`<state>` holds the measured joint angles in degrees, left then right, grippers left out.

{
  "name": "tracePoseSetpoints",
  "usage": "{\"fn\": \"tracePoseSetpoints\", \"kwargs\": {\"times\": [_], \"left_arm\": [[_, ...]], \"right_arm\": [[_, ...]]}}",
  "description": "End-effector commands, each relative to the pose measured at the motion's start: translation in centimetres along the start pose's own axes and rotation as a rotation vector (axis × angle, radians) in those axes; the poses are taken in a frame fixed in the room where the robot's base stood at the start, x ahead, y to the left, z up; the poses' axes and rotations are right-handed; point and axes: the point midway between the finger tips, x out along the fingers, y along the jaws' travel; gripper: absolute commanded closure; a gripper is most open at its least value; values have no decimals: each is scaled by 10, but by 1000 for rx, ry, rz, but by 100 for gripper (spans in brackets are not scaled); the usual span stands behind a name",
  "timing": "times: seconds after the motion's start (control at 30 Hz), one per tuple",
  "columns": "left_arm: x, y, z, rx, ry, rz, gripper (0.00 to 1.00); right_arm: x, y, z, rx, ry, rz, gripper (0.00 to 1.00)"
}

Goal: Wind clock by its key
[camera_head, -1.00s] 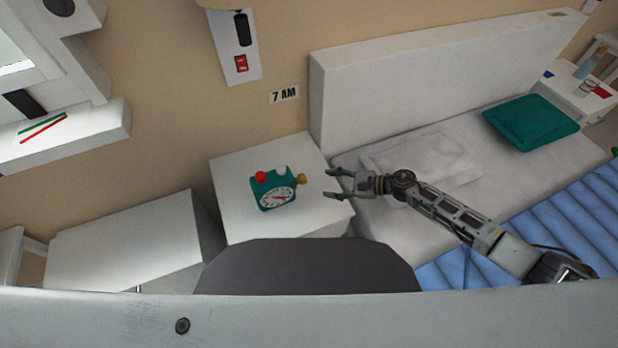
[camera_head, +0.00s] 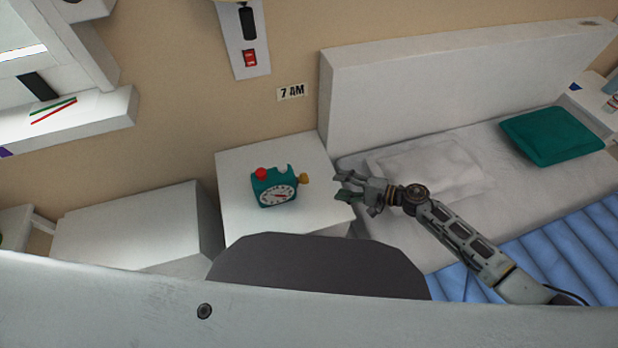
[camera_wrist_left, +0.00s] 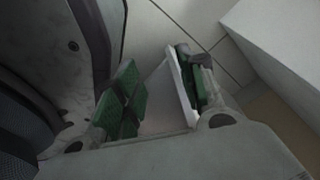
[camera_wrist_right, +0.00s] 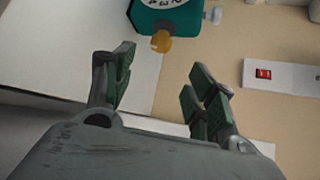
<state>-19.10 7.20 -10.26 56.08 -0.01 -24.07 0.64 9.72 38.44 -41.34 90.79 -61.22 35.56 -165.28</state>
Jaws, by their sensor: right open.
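A teal alarm clock (camera_head: 275,187) with a white dial and a red button stands on a white nightstand (camera_head: 240,222). Its yellow key (camera_head: 304,179) sticks out from its right side. In the right wrist view the key (camera_wrist_right: 161,42) is beyond the fingertips, roughly in line with the gap between them. My right gripper (camera_head: 341,188) is open and empty to the right of the key, apart from it. Its green-padded fingers also show in the right wrist view (camera_wrist_right: 162,62). My left gripper (camera_wrist_left: 158,88) shows only in its wrist view, open, with a white surface between the fingers.
A bed (camera_head: 480,170) with a white headboard (camera_head: 450,80), a white pillow and a teal cushion (camera_head: 551,136) lies right of the nightstand. A "7 AM" sign (camera_head: 291,92) and a red switch (camera_head: 250,58) are on the wall. A white cabinet (camera_head: 125,228) stands at left.

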Motion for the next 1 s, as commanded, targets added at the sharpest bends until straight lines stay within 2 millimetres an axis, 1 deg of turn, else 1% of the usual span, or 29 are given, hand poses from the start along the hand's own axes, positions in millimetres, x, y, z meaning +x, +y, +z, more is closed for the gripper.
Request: {"fn": "tracePoseSetpoints", "kwargs": {"times": [0.37, 0.57, 0.77, 1.0], "left_arm": [[0, -1, 5, 1, -7, -1, 60], [0, -3, 6, 2, -8, -3, 60], [-1, -4, 8, 3, -10, -4, 60], [0, -4, 16, 3, -21, -5, 60]], "right_arm": [[0, 0, 0, -2, 0, 0, 44], [6, 0, 0, -1, 0, -1, 44], [22, -1, 0, -1, -1, -1, 44], [47, -1, 0, -1, 0, -2, 44]]}}
